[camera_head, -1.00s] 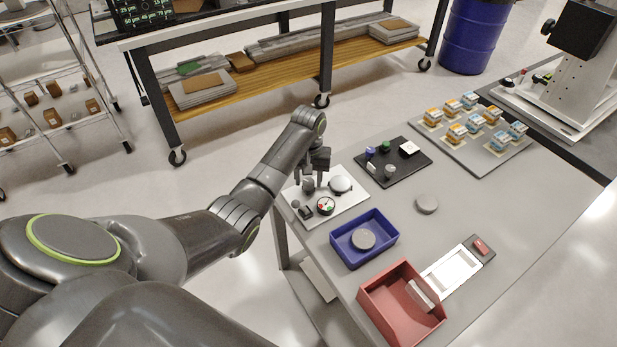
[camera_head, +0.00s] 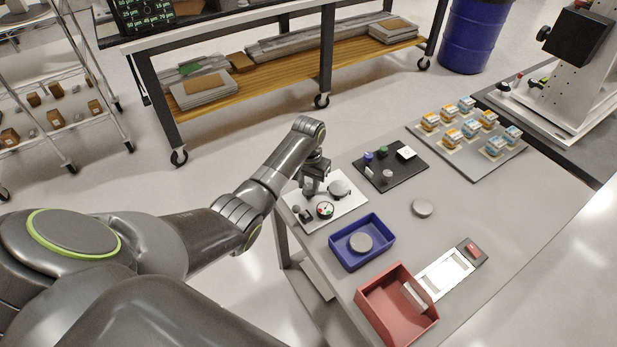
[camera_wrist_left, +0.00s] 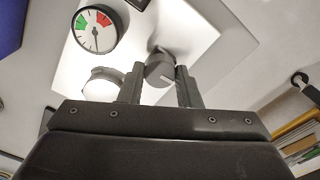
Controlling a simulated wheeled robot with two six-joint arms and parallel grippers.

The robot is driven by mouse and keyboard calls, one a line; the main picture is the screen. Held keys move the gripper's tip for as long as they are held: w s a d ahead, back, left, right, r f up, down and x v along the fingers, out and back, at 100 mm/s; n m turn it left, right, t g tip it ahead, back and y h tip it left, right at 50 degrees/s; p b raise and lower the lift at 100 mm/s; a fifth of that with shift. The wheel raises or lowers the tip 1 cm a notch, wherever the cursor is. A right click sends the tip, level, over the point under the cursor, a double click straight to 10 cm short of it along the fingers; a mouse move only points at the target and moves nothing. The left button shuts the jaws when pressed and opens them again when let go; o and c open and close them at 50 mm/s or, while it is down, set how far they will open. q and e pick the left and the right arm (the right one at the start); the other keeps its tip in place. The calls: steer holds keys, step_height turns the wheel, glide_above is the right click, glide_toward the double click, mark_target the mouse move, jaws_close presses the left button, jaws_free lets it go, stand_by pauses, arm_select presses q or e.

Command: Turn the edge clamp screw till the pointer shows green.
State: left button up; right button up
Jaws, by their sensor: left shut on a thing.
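A white fixture plate (camera_head: 350,206) lies at the table's left corner. It bears a round dial (camera_head: 325,210) and a round pale disc (camera_head: 340,188). My left gripper (camera_head: 312,188) points down at the plate. In the left wrist view its fingers (camera_wrist_left: 160,88) stand either side of a grey screw knob (camera_wrist_left: 160,72) with a white mark, shut on it. In the head view the gripper largely hides the knob.
Right of the plate lies a black board (camera_head: 391,173) with small parts. In front stand a blue tray (camera_head: 376,255) holding a grey disc, and a red bin (camera_head: 385,318). A loose grey disc (camera_head: 422,208) lies mid-table, with bare table around it.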

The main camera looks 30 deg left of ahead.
mark_target(309, 186)
arm_select(q)
steer(key=shift+r+m+p, duration=0.1)
steer(key=shift+m+p, duration=1.1)
steer(key=shift+m, duration=0.9)
steer(key=o, duration=1)
steer(key=shift+c, duration=0.2)
step_height(309, 186, up, 17)
steer(key=p, duration=0.1)
steer(key=shift+r, duration=0.2)
